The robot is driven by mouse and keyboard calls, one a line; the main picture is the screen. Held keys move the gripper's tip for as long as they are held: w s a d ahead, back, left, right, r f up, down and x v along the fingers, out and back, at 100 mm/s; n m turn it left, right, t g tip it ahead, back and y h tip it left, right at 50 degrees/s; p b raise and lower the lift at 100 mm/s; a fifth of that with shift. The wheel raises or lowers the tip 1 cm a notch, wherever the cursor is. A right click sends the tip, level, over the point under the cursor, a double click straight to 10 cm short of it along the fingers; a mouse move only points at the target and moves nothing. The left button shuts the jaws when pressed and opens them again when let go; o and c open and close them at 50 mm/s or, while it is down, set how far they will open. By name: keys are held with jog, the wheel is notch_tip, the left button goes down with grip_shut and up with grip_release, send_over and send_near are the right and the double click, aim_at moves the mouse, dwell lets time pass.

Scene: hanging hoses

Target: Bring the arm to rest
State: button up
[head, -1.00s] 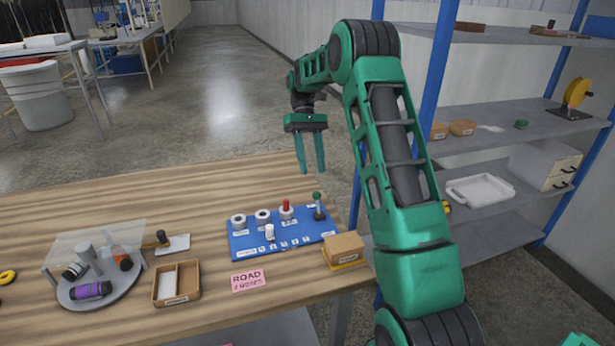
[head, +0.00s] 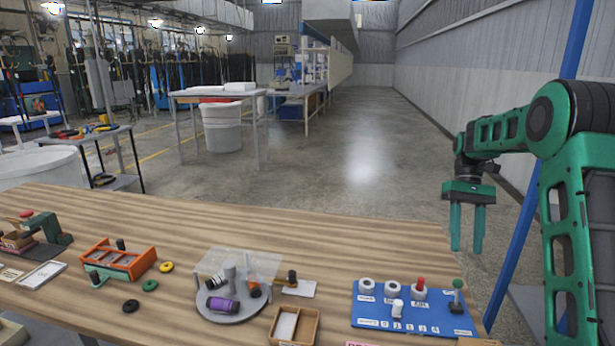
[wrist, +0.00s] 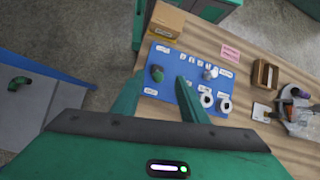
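My green arm reaches up at the right side of the head view, and my gripper (head: 467,228) hangs from it with its fingers pointing down. The two fingers are apart with nothing between them, so it is open and empty. It hangs above and beyond the far right part of the wooden table (head: 330,230). In the wrist view the fingers (wrist: 160,100) point toward the blue board (wrist: 172,60), with a visible gap between them and the board. The blue board (head: 380,318) in the head view carries white rings, a red peg and a dark green-topped knob.
The table holds a round grey tray (head: 235,310) under a clear cover, a wooden box (head: 275,330), an orange rack (head: 115,260) and several small rings. A blue shelf post (head: 530,200) stands close to my arm. Open floor (head: 370,170) lies beyond the table.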

jog(key=s+r+m+t+h, duration=0.1)
jog(key=s+r+m+t, duration=0.15)
jog(key=s, duration=0.65)
jog(key=s+r+m+t, duration=0.1)
jog(key=s+r, duration=0.2)
jog(key=s, duration=0.7)
jog(key=s+a+f+m+t, duration=0.1)
jog(key=s+f, duration=0.2)
jog(key=s, duration=0.4)
jog(key=s+a+f+m+t, duration=0.1)
jog(key=s+f+t, duration=0.1)
jog(key=s, duration=0.6)
jog(key=shift+s+f+h, duration=0.3)
jog(key=shift+f, duration=0.3)
jog(key=shift+m, duration=0.25)
jog(key=shift+w+f, duration=0.25)
jog(key=shift+w, duration=0.4)
